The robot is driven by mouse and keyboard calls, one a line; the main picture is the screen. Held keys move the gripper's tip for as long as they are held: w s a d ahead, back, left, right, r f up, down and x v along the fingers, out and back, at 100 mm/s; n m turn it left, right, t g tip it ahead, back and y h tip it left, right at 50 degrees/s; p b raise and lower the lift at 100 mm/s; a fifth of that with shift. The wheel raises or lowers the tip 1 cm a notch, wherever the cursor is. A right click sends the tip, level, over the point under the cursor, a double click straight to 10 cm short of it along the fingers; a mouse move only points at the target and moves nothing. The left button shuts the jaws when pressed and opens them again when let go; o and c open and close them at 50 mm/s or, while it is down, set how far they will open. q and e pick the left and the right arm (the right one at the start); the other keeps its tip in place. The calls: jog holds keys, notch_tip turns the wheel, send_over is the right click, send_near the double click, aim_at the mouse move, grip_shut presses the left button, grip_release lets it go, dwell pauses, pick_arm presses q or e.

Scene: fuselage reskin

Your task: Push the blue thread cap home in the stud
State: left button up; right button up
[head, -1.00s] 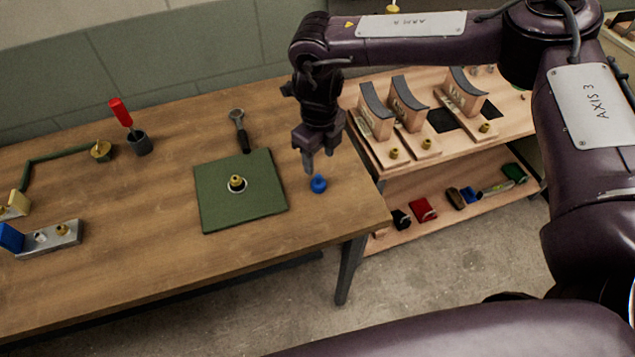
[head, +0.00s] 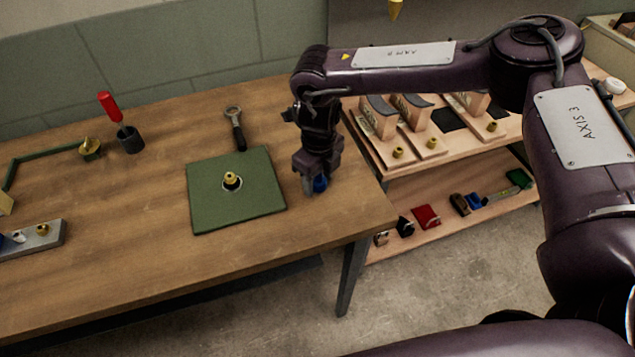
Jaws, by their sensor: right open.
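The blue thread cap (head: 320,184) stands on the wooden table near its right end, to the right of the green mat. My right gripper (head: 314,188) is lowered over the cap with its jaws open, one finger to the left of it. The fingers hide part of the cap, and I cannot tell whether they touch it. A brass stud (head: 232,180) stands upright in a pale ring on the green mat (head: 205,212). My left gripper does not show.
A wrench (head: 236,128) lies behind the mat. A red-handled tool (head: 110,105) stands in a dark cup (head: 130,140) at the left. A metal block (head: 40,238) with brass fittings sits at the left edge. A shelf (head: 400,240) with several items stands right of the table.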

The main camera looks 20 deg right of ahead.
jog(key=c, duration=0.9)
jog(key=shift+r, duration=0.1)
jog(key=shift+c, duration=0.2)
jog(key=shift+r+p, duration=0.95)
jog(key=shift+r, duration=0.2)
jog(key=shift+r+p, duration=1.15)
jog(key=shift+r, duration=0.25)
